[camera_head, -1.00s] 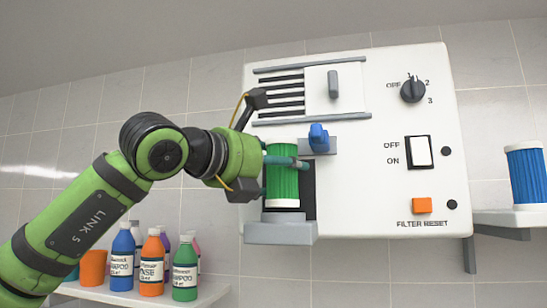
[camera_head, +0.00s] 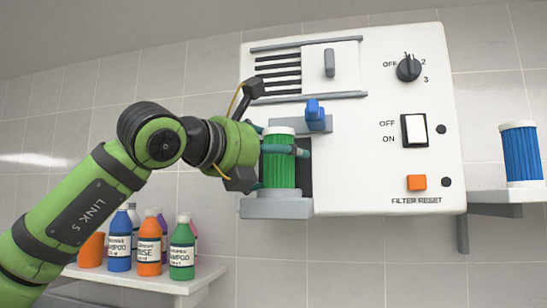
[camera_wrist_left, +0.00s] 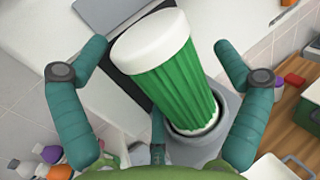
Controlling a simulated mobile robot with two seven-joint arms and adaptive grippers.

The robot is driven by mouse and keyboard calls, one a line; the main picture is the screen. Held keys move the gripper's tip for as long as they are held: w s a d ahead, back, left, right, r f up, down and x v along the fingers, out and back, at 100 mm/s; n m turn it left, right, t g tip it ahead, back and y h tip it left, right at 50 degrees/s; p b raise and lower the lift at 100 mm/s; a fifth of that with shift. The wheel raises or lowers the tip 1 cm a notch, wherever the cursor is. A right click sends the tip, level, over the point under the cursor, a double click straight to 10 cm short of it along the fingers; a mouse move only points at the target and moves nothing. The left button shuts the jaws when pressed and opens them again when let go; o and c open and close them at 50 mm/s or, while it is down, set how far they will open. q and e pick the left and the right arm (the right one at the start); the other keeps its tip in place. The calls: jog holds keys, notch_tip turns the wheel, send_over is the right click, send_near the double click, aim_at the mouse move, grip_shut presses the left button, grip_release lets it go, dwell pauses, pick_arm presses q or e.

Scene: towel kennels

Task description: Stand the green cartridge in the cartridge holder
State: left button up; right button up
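The green cartridge (camera_head: 279,168), ribbed with white end caps, stands in the grey cartridge holder (camera_head: 275,208) on the front of the white machine. In the left wrist view the cartridge (camera_wrist_left: 170,75) has its lower end in the holder's round dark recess (camera_wrist_left: 205,138). My left gripper (camera_head: 283,146) reaches in from the left, its teal fingers on either side of the cartridge. In the wrist view the left gripper (camera_wrist_left: 160,48) is open, with gaps between both fingers and the cartridge. My right gripper is not in view.
A blue lever (camera_head: 316,115) juts out just above and right of the cartridge. The machine (camera_head: 350,180) has a dial, switch and orange button. A blue cartridge (camera_head: 522,153) stands on a right shelf. Several bottles (camera_head: 149,244) stand on a lower left shelf.

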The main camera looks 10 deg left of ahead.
pick_arm(q)
jog(key=shift+s+a, duration=0.1)
jog(key=v, duration=0.7)
jog(key=shift+s+a, duration=0.15)
jog(key=shift+s, duration=0.2)
jog(key=shift+f, duration=0.1)
dwell(0.4)
